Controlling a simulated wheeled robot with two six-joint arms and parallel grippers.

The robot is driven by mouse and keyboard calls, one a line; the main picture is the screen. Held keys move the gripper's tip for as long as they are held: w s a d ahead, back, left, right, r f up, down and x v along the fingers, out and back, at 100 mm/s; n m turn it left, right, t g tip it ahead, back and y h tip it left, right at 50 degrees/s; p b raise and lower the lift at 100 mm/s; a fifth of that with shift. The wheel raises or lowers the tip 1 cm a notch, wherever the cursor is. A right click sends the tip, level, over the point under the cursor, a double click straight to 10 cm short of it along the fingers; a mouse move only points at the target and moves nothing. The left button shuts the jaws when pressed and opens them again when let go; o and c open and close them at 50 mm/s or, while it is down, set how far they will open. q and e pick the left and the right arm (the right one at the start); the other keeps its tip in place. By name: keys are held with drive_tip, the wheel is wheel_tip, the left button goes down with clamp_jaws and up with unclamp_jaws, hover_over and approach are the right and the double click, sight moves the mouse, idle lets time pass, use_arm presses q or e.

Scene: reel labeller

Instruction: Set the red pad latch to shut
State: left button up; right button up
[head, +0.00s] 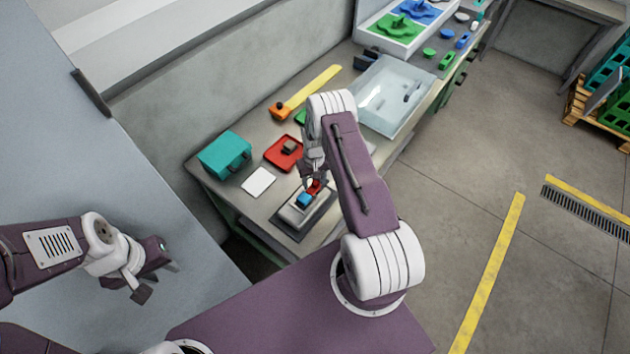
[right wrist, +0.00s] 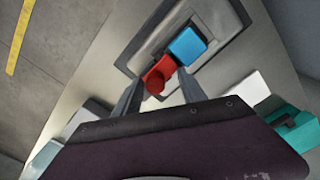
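The red latch piece (head: 314,187) sits beside a blue block (head: 304,200) on a grey base plate (head: 283,222) on the bench. In the right wrist view the red piece (right wrist: 159,75) has a round knob, and the blue block (right wrist: 187,46) adjoins its upper right. My right gripper (head: 312,180) is over the red piece. In the wrist view its two fingers (right wrist: 160,88) stand apart on either side of the red piece; contact cannot be told. My left gripper (head: 151,277) is open and empty, far left of the fixture.
A yellow-handled tool (head: 312,90) lies behind. A clear bin (head: 377,115) stands right of my right arm.

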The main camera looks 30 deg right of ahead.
sight(314, 184)
drive_tip(key=shift+w+r, duration=0.1)
drive_tip(key=shift+r, duration=0.1)
wheel_tip(314, 184, up, 8)
drive_tip(key=b, duration=0.3)
drive_tip(key=shift+a+f+b, duration=0.1)
drive_tip(key=shift+f+b, duration=0.05)
drive_tip(key=shift+b, duration=0.2)
drive_tip(key=shift+r, duration=0.5)
drive_tip(key=shift+s, duration=0.2)
